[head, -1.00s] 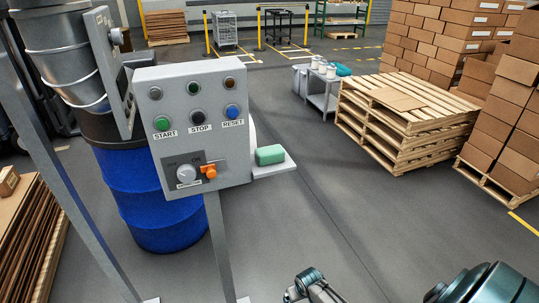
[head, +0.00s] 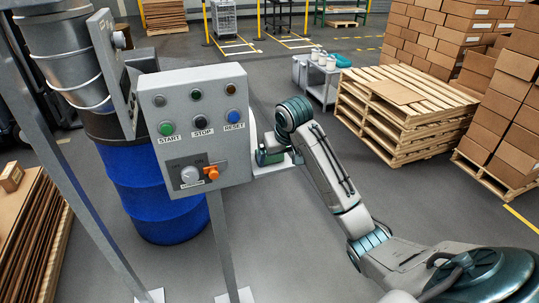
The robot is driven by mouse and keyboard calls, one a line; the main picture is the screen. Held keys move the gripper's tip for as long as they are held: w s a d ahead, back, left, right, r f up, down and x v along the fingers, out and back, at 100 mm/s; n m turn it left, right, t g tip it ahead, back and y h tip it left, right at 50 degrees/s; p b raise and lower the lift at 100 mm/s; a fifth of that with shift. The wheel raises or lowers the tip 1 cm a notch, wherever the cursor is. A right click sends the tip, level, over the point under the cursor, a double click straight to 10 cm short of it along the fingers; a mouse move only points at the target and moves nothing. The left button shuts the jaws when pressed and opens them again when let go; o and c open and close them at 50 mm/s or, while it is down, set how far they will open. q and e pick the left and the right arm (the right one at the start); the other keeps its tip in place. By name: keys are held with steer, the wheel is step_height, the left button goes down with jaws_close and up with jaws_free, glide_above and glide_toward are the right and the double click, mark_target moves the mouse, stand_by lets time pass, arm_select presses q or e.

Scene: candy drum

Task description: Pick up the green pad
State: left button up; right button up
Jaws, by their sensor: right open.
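The green pad (head: 269,158) lies on a small white shelf (head: 272,171) at the right side of the grey control panel. It is mostly hidden behind my right gripper in the head view. My right gripper (head: 271,150) is at the shelf, its jaws open around or just beside the pad; I cannot tell whether they touch it. My left gripper is not in view.
The grey control panel (head: 196,95) with buttons, a knob and an orange switch stands on a post just left of the shelf. A blue drum (head: 160,200) is behind it. Wooden pallets (head: 390,115) and boxes stand farther back right.

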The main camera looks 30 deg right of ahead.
steer(key=w+p, duration=0.1)
steer(key=w, duration=0.1)
steer(key=w+d, duration=0.1)
steer(key=w, duration=0.1)
steer(key=w+p, duration=0.1)
steer(key=shift+w+d+r+p, duration=0.15)
steer(key=shift+w+r+p, duration=0.15)
steer(key=shift+w, duration=0.1)
steer(key=shift+w+d+f, duration=0.1)
steer(key=shift+w+f, duration=0.15)
steer(key=shift+w, duration=0.2)
steer(key=p+x, duration=0.2)
steer(key=x, duration=0.2)
steer(key=shift+w, duration=0.1)
steer(key=shift+w+d+f, duration=0.1)
steer(key=shift+w+f, duration=0.05)
steer(key=shift+f, duration=0.35)
steer(key=c, duration=0.8)
steer(key=shift+r, duration=0.1)
steer(key=shift+c, duration=0.2)
